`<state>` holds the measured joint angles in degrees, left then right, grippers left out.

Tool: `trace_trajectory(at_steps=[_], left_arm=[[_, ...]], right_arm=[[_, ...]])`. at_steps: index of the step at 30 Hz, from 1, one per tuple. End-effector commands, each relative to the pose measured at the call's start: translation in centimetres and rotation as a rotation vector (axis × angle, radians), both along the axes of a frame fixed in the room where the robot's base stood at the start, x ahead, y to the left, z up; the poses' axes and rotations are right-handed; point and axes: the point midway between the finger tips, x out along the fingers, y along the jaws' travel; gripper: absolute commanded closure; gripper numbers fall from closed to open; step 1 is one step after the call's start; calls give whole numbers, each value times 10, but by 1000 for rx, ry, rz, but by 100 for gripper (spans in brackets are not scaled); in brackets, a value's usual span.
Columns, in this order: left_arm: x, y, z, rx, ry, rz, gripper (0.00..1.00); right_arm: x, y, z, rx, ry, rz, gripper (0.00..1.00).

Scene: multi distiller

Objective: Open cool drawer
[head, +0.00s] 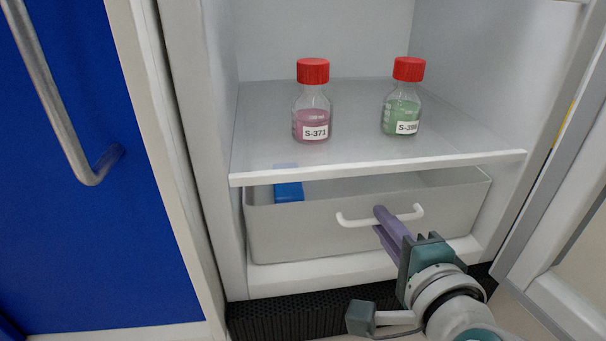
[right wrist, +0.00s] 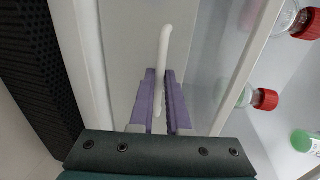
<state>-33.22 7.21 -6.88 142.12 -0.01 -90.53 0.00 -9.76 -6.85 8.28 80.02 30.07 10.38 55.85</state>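The cool drawer (head: 300,232) is a light grey drawer low in the open white cabinet, below a shelf. Its white bar handle (head: 353,222) is on the front and also shows in the right wrist view (right wrist: 164,50). My right gripper (head: 379,211) reaches in from the lower right with its purple fingers at the middle of the handle. In the right wrist view the fingers (right wrist: 160,92) lie close on both sides of the bar, shut on it. A blue object (head: 288,191) shows inside the drawer. My left gripper is not in view.
A pink bottle (head: 312,119) and a green bottle (head: 402,112), both red-capped, stand on the shelf (head: 360,155) above the drawer. The open cabinet door (head: 560,220) is at right. A blue door (head: 60,200) with a metal handle is at left.

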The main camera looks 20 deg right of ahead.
Motion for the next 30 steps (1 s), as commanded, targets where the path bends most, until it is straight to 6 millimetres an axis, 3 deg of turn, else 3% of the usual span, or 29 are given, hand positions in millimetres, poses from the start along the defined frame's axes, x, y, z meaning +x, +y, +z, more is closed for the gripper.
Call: trace_trajectory(at_steps=[3, 30], left_arm=[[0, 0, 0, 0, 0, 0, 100], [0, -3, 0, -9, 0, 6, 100]], right_arm=[[0, 0, 0, 0, 0, 0, 100], [0, 0, 0, 0, 0, 0, 100]])
